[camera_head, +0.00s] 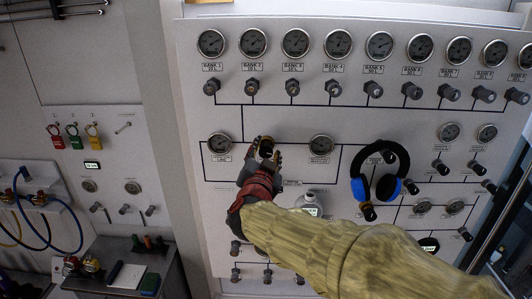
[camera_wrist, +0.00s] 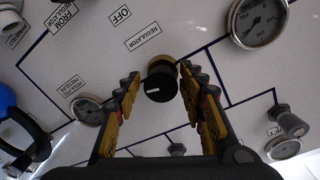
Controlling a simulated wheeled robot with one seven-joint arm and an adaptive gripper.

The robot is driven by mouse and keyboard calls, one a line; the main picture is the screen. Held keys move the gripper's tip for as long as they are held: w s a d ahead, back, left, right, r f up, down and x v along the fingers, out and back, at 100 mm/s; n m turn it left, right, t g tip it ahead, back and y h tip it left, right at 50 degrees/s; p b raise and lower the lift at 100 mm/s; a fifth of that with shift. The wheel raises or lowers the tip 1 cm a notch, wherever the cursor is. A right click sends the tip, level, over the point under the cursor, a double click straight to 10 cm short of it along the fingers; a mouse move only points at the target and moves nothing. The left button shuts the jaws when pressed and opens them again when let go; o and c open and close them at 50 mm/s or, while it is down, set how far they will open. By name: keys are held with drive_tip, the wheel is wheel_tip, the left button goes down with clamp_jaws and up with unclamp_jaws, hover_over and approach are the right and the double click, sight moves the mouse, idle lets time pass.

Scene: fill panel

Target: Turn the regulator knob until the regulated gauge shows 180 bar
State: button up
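The regulator knob (camera_wrist: 160,82) is a black cylinder with a white mark and a brass-coloured collar behind it. My gripper (camera_wrist: 158,80) is open, with a yellow-padded finger on either side of the knob and a small gap showing. In the head view my gripper (camera_head: 266,150) reaches the panel between two gauges, a left gauge (camera_head: 219,144) and a right gauge (camera_head: 321,145). The wrist view shows a large gauge (camera_wrist: 258,18) at the upper right and a smaller one (camera_wrist: 88,110) at the left.
Blue-and-black ear defenders (camera_head: 380,172) hang on the panel right of my gripper. A row of bank gauges with valve knobs (camera_head: 293,87) runs above. A grey cart (camera_head: 125,276) stands at the lower left.

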drive_tip(key=shift+o, duration=0.5)
drive_tip(key=shift+s, duration=0.1)
drive_tip(key=shift+s+a, duration=0.15)
drive_tip(key=shift+s, duration=0.2)
drive_tip(key=s, duration=1.1)
drive_tip(key=shift+a+r, duration=0.15)
drive_tip(key=shift+a, duration=0.3)
idle(1.2)
